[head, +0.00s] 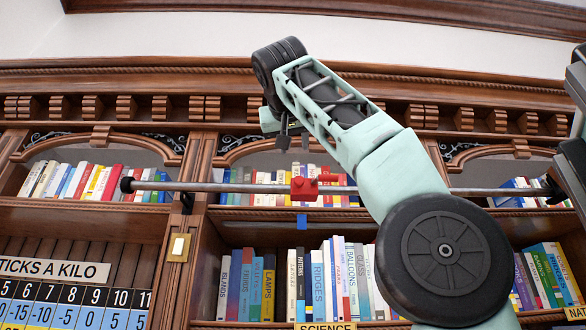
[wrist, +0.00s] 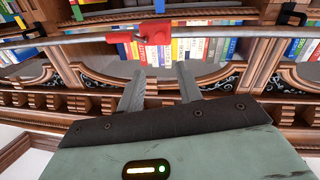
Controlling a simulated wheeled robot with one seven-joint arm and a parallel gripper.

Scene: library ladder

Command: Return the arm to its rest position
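My gripper (wrist: 160,78) shows in the wrist view with its two grey fingers spread apart and nothing between them. That view looks upside down, with the cornice below and the rail above. A red block (wrist: 153,31) on the rail lies beyond the fingertips, apart from them. In the head view my pale green arm rises from the lower right to the upper middle, in front of the bookcase. The red block (head: 304,187) sits on the metal rail (head: 235,188), left of my arm.
The rail runs across the bookcase, with a black end piece (head: 126,185) at left. Shelves of books (head: 245,285) stand behind my arm. A "SCIENCE" label (head: 325,326), a number board (head: 75,305) and a brass switch plate (head: 179,247) also show. Dark equipment (head: 577,150) stands at the right edge.

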